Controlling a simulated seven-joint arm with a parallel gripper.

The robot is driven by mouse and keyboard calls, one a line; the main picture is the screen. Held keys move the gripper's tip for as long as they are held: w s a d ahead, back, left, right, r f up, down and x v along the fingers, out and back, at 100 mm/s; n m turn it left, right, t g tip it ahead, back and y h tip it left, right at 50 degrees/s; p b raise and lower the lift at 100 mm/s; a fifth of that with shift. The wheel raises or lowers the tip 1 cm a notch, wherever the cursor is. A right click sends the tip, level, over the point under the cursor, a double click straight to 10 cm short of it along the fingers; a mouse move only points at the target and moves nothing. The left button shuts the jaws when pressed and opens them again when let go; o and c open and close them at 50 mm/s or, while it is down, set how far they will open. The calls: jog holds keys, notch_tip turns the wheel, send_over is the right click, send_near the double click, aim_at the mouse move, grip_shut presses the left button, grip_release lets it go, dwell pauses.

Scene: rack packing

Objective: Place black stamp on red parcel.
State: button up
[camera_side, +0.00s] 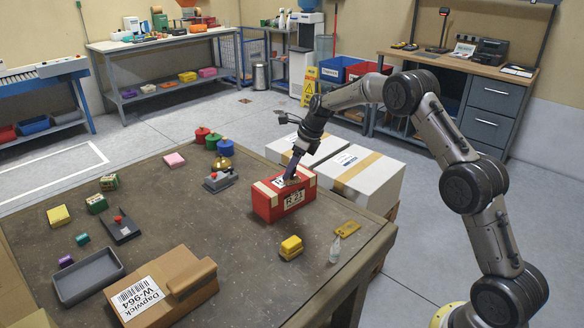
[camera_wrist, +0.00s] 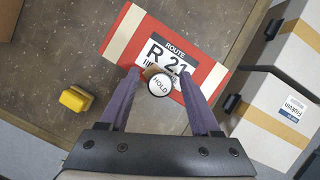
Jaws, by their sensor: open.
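The red parcel (camera_side: 284,203) lies near the right side of the brown table, with a white "R 21" label and cream bands; it also shows in the wrist view (camera_wrist: 209,76). A stamp (camera_wrist: 159,84) with a black-rimmed white top reading "HOLD" appears on the parcel's label. A small brownish part of it may show at the fingertips in the side view. My gripper (camera_wrist: 160,84) is open, pointing down over the parcel, with one finger on each side of the stamp and gaps between. The stamp's base is mostly hidden beneath its top.
White cartons (camera_side: 363,173) stand just beyond the table's right edge. Red, green and blue pots (camera_side: 211,141) stand behind. A brown box (camera_side: 163,288) and grey tray (camera_side: 89,277) lie front left.

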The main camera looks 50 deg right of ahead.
jog(key=v, duration=1.2)
jog(key=s+a+r+n, duration=0.5)
jog(key=s+r+n, duration=0.1)
jog(key=s+a+r+n+h, duration=0.1)
jog(key=s+a+r+n, duration=0.1)
jog(key=s+a+n, duration=0.3)
jog(key=s+a+r+n, duration=0.1)
jog(key=s+r+n, duration=0.1)
jog(key=s+n, duration=0.35)
jog(key=s+a+f+n, duration=0.2)
jog(key=s+n, duration=0.5)
jog(key=s, duration=0.4)
jog(key=s+a+f+n+t, duration=0.1)
jog(key=s+f+n, duration=0.3)
jog(key=s+n, duration=0.4)
jog(key=s+a, duration=0.1)
jog(key=s, duration=0.2)
jog(key=shift+s+a+h, duration=0.15)
jog(key=shift+s+h, duration=0.25)
